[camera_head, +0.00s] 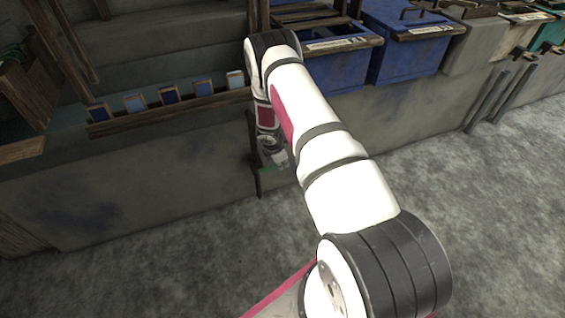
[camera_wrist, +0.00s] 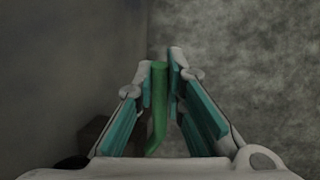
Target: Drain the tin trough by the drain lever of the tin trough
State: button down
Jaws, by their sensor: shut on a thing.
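A green lever (camera_wrist: 159,100) stands between the fingers of my gripper (camera_wrist: 161,62) in the wrist view. The jaws are shut on it, with a teal-lined finger on either side. In the head view my gripper (camera_head: 274,158) is low in front of the grey wall, beside a dark upright post, and only a sliver of green shows there. My arm covers part of this area. I cannot tell which of the containers is the tin trough.
Blue bins (camera_head: 395,62) with labels stand on the grey ledge at the back, with paler containers to their right. A wooden rail (camera_head: 170,112) with several small blue cards runs along the left. Dark bars (camera_head: 487,100) lean at the right. The grey floor (camera_head: 480,220) is clear.

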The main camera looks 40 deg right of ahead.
jog(key=shift+w+f+y, duration=0.1)
jog(key=shift+f+y, duration=0.2)
dwell(0.4)
jog(key=c, duration=1.9)
grip_release()
jog(key=v, duration=1.2)
jog(key=shift+s, duration=0.25)
